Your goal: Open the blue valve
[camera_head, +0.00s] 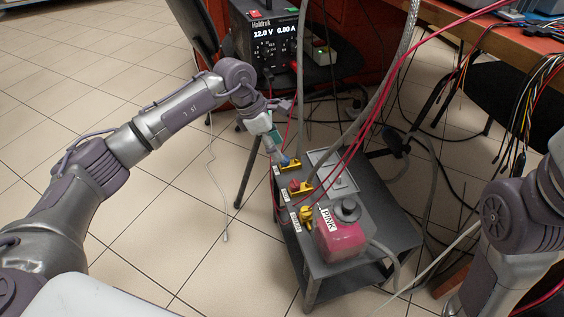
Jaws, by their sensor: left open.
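The blue valve (286,162) sits at the far end of a row of valves on the dark grey cart (392,238). Its handle is small and partly hidden by my left gripper. My left gripper (279,154) points down at the blue valve, with its open fingertips right at the handle. I cannot tell whether they touch it. My right arm shows at the right edge, but its gripper is out of view.
A red valve (295,187) and a yellow valve (306,214) follow nearer in the row. A pink tank (339,238) labelled PINK stands at the cart's near end. Hoses and red cables rise over the cart. A power supply (270,38) stands behind.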

